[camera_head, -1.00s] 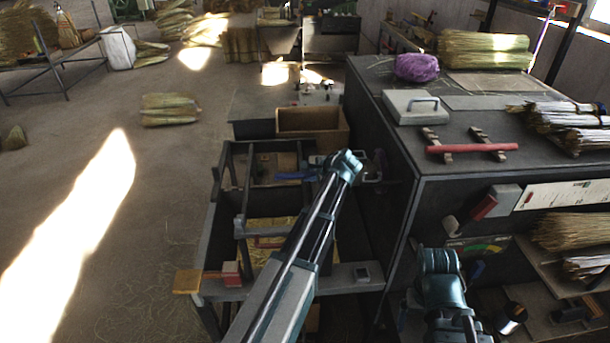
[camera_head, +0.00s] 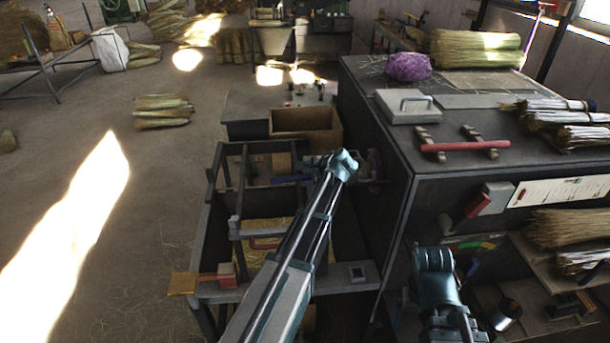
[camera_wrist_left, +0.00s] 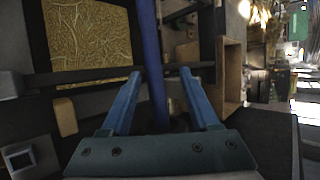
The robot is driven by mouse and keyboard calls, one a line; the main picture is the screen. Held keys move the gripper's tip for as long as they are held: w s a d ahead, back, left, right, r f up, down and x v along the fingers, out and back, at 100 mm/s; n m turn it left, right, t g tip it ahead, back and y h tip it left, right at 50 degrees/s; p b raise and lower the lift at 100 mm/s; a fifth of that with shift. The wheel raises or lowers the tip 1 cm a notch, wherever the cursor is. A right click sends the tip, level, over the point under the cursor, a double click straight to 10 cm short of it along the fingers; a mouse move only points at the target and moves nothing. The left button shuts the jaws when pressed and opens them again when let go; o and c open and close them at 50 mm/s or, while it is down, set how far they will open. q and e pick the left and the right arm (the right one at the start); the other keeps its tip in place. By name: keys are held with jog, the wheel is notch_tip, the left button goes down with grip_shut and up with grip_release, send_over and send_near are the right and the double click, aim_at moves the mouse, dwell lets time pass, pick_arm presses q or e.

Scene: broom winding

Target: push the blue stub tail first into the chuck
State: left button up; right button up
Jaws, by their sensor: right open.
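The blue stub (camera_head: 291,179) lies across the frame of the low bench, just left of my left gripper (camera_head: 343,163). In the left wrist view the blue stub (camera_wrist_left: 152,45) runs down between the two blue fingers of my left gripper (camera_wrist_left: 160,75). These fingers stand apart, with a clear gap between the stub and the right one. A dark round part (camera_head: 373,160), perhaps the chuck, is just right of my left gripper, partly hidden. My right gripper (camera_head: 437,268) is low in front of the cabinet, mostly hidden by its own wrist, and holds nothing visible.
A cardboard box (camera_head: 305,122) stands behind the bench frame.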

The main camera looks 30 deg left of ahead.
pick_arm(q)
jog(key=p+v, duration=0.9)
jog(key=v, duration=0.4)
jog(key=shift+s+d+r, duration=0.2)
jog(key=shift+d, duration=0.1)
jog(key=s+d+f+n+g+h+b, duration=0.1)
jog(key=s+d+f, duration=0.4)
jog(key=s+d, duration=0.6)
jog(key=s+d+f+n+g+h+b, duration=0.2)
jog(key=s+d+f+n+h, duration=0.3)
jog(key=s+d, duration=0.6)
jog(key=s+g+h, duration=0.1)
jog(key=s, duration=0.3)
jog(key=shift+f+g, duration=0.4)
jog(key=shift+d, duration=0.1)
